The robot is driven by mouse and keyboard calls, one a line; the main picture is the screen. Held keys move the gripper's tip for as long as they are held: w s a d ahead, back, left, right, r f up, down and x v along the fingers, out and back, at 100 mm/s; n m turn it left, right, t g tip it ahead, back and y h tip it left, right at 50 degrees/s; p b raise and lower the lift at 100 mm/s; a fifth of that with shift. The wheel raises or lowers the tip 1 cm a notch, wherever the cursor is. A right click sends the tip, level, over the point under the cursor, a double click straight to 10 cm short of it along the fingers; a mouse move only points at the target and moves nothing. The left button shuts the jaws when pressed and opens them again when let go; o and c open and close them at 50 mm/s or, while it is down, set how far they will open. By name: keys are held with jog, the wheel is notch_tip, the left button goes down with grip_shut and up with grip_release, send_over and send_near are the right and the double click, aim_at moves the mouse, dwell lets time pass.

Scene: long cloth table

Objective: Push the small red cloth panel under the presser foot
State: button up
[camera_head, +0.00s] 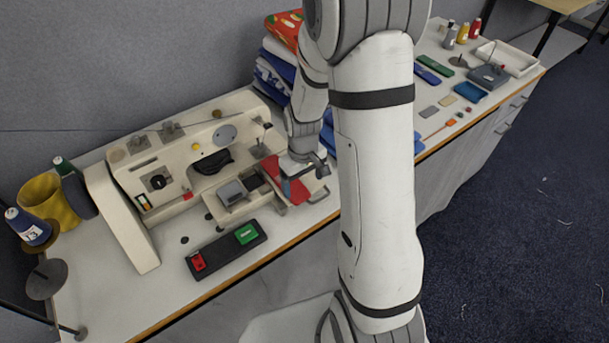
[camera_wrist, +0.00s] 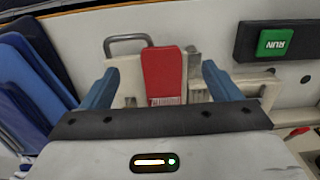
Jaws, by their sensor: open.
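The small red cloth panel (camera_head: 298,191) lies at the right end of the cream sewing machine (camera_head: 127,207), partly hidden by my gripper (camera_head: 303,172) in the head view. In the wrist view the red panel (camera_wrist: 163,72) lies flat with a pale printed strip at its near edge. My gripper (camera_wrist: 159,76) is open, with one blue finger on each side of the panel and a visible gap to each. I cannot make out the presser foot clearly in either view.
A dark control box (camera_head: 226,250) with a green RUN button and a red button sits in front of the machine. Folded blue cloth (camera_wrist: 33,75) is stacked beside my gripper. A yellow pot (camera_head: 47,203) and thread spools stand at the far left.

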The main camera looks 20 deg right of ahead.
aim_at(303, 197)
jog(key=shift+f+p, duration=0.4)
jog(key=shift+f, duration=2.8)
jog(key=shift+c, duration=0.5)
jog(key=c, duration=1)
jog(key=shift+w, duration=0.1)
